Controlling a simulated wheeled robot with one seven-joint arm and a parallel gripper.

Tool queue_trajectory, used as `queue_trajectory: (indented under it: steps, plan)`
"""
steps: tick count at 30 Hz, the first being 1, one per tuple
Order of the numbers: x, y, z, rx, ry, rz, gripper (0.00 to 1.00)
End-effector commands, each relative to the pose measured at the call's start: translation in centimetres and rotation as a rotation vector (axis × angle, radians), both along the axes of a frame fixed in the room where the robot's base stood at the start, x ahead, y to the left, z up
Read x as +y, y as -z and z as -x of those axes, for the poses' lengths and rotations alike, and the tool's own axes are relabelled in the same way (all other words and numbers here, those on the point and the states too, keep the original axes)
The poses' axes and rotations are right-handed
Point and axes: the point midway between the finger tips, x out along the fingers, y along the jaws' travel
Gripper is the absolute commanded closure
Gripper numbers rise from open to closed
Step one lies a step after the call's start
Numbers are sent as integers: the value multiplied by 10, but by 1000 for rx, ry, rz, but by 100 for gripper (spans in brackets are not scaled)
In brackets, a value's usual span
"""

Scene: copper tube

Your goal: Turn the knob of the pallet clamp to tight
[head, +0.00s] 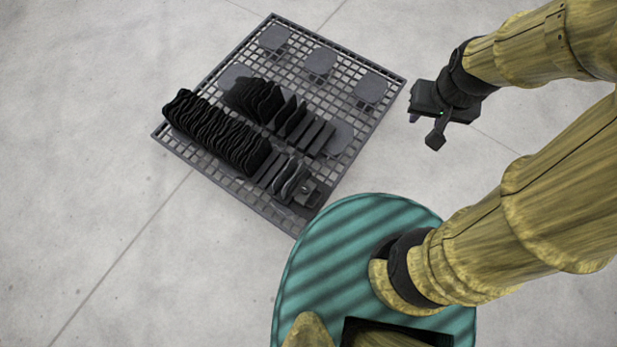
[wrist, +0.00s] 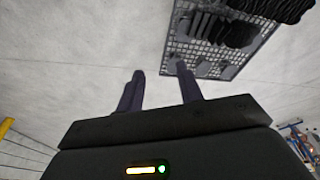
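The dark grid pallet (head: 180,151) lies on the floor at the upper middle of the head view. It also shows at the top right of the wrist view (wrist: 176,45). A small dark grey block (head: 306,192) at its near right corner looks like the pallet clamp; its knob and setting are too small to make out. My gripper (wrist: 160,72) is open and empty, its two dark fingers apart over bare floor. In the head view it hangs to the right of the pallet, away from the block.
Rows of black wavy plates (head: 222,132) stand on the pallet, close to the block. Several grey round pads (head: 320,61) sit along its far side. Bare concrete floor surrounds the pallet. A yellow post (wrist: 6,127) and blurred clutter (wrist: 300,142) show at the wrist view's edges.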

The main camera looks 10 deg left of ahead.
Motion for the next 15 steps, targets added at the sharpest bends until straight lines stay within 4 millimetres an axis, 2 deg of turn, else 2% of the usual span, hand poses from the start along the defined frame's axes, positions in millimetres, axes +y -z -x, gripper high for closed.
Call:
queue_trajectory:
  steps: [4, 8, 11, 15]
  plan:
    - [0, 0, 0, 0, 0, 0, 64]
    - [1, 4, -1, 1, -7, 1, 43]
    - [4, 16, -4, 5, -34, 5, 43]
    - [13, 50, -13, 17, -116, 16, 43]
